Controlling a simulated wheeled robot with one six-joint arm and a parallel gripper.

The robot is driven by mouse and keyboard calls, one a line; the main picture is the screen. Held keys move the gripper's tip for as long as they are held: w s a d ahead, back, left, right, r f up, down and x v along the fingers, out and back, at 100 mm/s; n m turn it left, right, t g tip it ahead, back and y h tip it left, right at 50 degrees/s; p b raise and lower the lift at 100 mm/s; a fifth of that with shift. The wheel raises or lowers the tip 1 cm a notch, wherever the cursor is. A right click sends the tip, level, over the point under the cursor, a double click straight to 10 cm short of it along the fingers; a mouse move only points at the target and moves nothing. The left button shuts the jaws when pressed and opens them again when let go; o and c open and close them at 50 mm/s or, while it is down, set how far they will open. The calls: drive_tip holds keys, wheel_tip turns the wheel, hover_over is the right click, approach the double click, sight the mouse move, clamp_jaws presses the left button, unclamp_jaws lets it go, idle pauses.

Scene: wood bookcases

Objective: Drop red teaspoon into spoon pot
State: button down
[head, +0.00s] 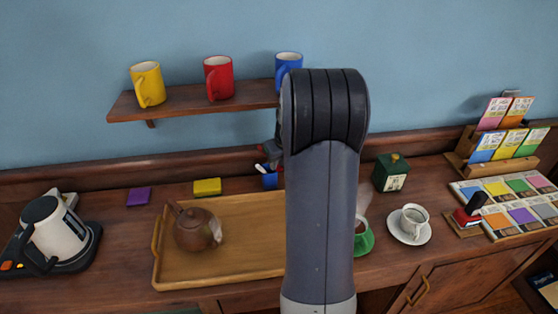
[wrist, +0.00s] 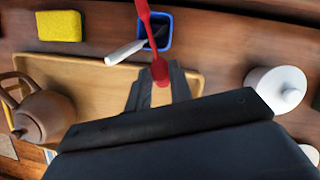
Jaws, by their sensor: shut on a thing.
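The red teaspoon (wrist: 150,38) is in my gripper (wrist: 158,88) in the wrist view. Its narrow part extends away from the fingers across the opening of the blue spoon pot (wrist: 167,38). The pot stands just beyond my fingertips, and a white-handled utensil (wrist: 125,52) leans out of its near left side. I cannot tell how high the spoon is above the pot. In the head view the blue pot (head: 270,182) is partly hidden behind my arm, and my gripper is mostly hidden there too.
A wooden tray (head: 255,262) holding a brown teapot (head: 195,230) lies in front of the pot. A yellow block (head: 207,187) lies left of the pot. A green tin (head: 391,173) and white cup (head: 413,218) stand right. The mug shelf (head: 185,99) hangs above.

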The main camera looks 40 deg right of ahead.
drive_tip(key=shift+f, duration=0.1)
drive_tip(key=shift+f, duration=0.15)
drive_tip(key=c, duration=1.3)
unclamp_jaws()
drive_tip(key=shift+r, duration=0.4)
drive_tip(key=s, duration=0.4)
drive_tip(key=s+b, duration=0.1)
drive_tip(key=s, duration=0.3)
drive_tip(key=s+b, duration=0.1)
drive_tip(key=s, duration=0.3)
drive_tip(key=shift+s+a+r, duration=0.2)
drive_tip(key=shift+a+r, duration=0.1)
drive_tip(key=shift+r, duration=0.1)
drive_tip(key=shift+w, duration=0.1)
